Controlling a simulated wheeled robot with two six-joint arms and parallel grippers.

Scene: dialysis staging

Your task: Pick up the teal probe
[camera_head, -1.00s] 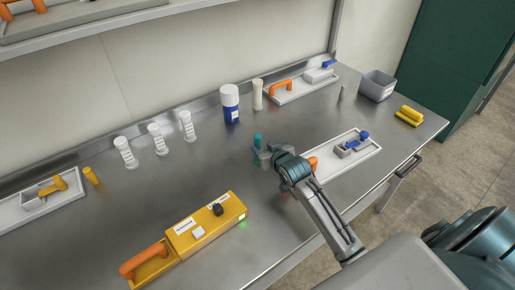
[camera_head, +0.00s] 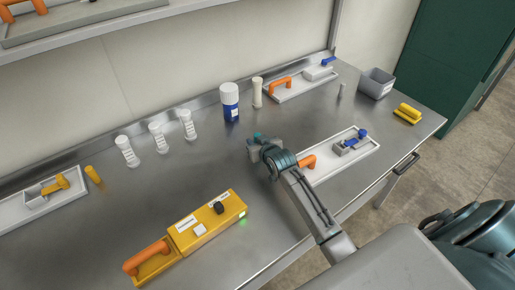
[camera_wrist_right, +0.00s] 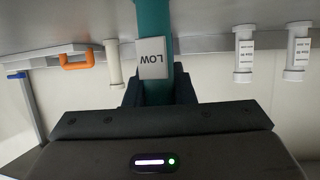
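The teal probe is upright at the middle of the steel table. In the head view only its top (camera_head: 258,136) shows above my right gripper (camera_head: 255,147), which hides the rest. In the right wrist view the probe (camera_wrist_right: 154,20) stands between the dark fingers of my right gripper (camera_wrist_right: 158,88), with a white label reading LOW on it. Both fingers lie against its sides with no gap visible, so the gripper looks shut on it. Whether its foot touches the table is hidden. My left gripper is not in view.
A white-capped blue bottle (camera_head: 230,103) and a cream cylinder (camera_head: 257,92) stand behind. A yellow box (camera_head: 207,222) is at front left. A white tray (camera_head: 331,172) with an orange handle (camera_head: 307,162) lies close on the right. Several white labelled holders (camera_head: 158,139) stand at left.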

